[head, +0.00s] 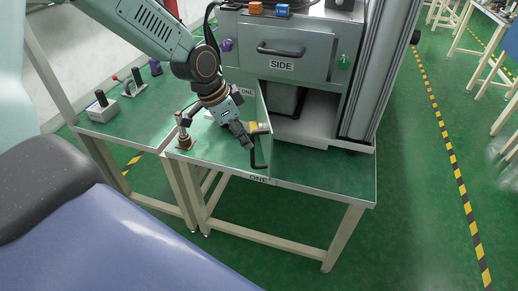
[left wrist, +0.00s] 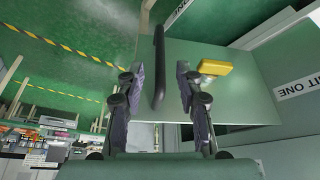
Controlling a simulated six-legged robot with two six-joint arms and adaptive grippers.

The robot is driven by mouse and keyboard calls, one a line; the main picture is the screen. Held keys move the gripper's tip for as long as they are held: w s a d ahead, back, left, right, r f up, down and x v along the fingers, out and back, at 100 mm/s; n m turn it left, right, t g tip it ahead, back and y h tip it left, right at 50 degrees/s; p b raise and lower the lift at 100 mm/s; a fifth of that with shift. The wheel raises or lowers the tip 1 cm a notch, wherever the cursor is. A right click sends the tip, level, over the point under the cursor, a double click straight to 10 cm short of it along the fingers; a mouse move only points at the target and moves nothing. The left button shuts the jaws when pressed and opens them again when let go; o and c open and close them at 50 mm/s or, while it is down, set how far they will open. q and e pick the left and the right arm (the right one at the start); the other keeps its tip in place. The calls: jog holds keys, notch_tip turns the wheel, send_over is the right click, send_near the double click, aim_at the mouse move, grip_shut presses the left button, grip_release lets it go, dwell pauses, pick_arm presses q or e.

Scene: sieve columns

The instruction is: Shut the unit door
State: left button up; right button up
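The unit door (head: 264,115) is a grey-green panel standing open, swung out from the unit toward the table's front, seen nearly edge-on in the head view. Its black bar handle (head: 258,152) is at the outer part. My left gripper (head: 246,137) is at the handle. In the left wrist view the door panel (left wrist: 235,105) fills the right middle, and the handle (left wrist: 158,65) runs between the spread fingers of my left gripper (left wrist: 159,85). A gap shows on both sides of the handle. The right gripper is not in view.
The unit has a drawer (head: 290,52) labelled SIDE above an open bay (head: 308,118). A yellow block (left wrist: 215,68) shows by the right finger. A small post with a wooden base (head: 184,140) stands left of my gripper. The table (head: 325,175) is clear at front right.

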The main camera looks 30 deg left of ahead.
pick_arm(q)
jog(key=b, duration=0.3)
send_over(253, 164)
jog(key=a, duration=0.1)
notch_tip(253, 164, down, 5)
jog(key=shift+w+f+b, duration=0.15)
jog(key=shift+f+b, duration=0.5)
jog(key=shift+f, duration=0.1)
jog(key=shift+w+d+f, duration=0.1)
jog(key=shift+d, duration=0.25)
jog(key=shift+a, duration=0.1)
jog(key=shift+c, duration=0.7)
grip_shut()
